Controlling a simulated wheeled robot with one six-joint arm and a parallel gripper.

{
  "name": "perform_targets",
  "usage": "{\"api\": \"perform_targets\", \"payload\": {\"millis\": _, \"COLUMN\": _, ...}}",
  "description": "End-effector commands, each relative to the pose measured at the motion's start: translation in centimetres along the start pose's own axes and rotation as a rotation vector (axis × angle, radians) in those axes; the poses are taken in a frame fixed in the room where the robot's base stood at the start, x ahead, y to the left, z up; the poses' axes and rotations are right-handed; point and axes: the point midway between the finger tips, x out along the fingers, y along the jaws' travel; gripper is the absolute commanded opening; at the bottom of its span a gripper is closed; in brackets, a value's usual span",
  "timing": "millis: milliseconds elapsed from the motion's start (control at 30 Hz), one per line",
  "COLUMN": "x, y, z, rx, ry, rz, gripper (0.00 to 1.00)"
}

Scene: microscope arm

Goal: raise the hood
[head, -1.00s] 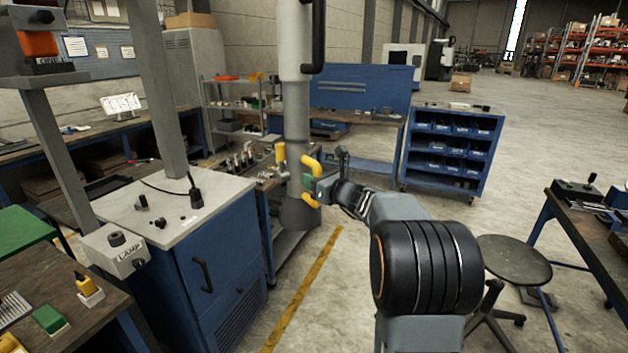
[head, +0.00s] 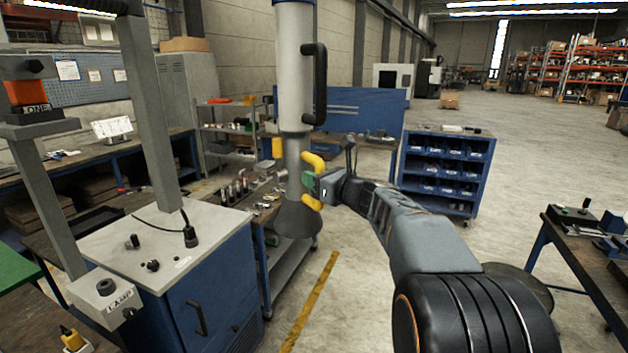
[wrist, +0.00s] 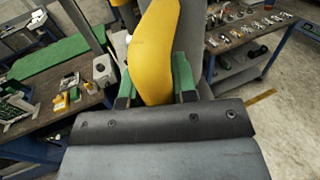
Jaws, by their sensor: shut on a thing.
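The hood (head: 297,220) is a grey flared cone at the foot of a vertical lower tube. That tube enters a wider pale upper tube (head: 294,70) above it. A yellow handle (head: 314,160) sticks out from the right side of the lower tube. My gripper (head: 310,182) comes from the right and is shut on this handle. In the wrist view the yellow handle (wrist: 155,50) stands between the green finger pads of my gripper (wrist: 155,88). The hood hangs clear above the floor. The top of the upper tube is out of view.
A black handle (head: 320,85) sits on the upper tube, just above my gripper. A blue cabinet (head: 205,290) with a grey post and lamp box (head: 105,302) stands left. A tool cart (head: 262,200) is close behind the hood.

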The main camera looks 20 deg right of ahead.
Motion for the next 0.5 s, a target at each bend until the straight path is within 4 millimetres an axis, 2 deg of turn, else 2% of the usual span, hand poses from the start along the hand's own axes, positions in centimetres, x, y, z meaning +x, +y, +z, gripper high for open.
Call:
{"api": "perform_targets", "payload": {"millis": 33, "x": -0.05, "y": 0.03, "z": 0.8, "rx": -0.005, "ry": -0.013, "rz": -0.001, "gripper": 0.0}}
{"api": "perform_targets", "payload": {"millis": 200, "x": -0.09, "y": 0.0, "z": 0.95, "rx": -0.006, "ry": -0.016, "rz": -0.002, "gripper": 0.0}}
{"api": "perform_targets", "payload": {"millis": 233, "x": -0.1, "y": 0.0, "z": 0.96, "rx": -0.006, "ry": -0.016, "rz": -0.002, "gripper": 0.27}}
{"api": "perform_targets", "payload": {"millis": 500, "x": -0.1, "y": -0.07, "z": 0.62, "rx": -0.004, "ry": -0.01, "rz": -0.003, "gripper": 0.52}}
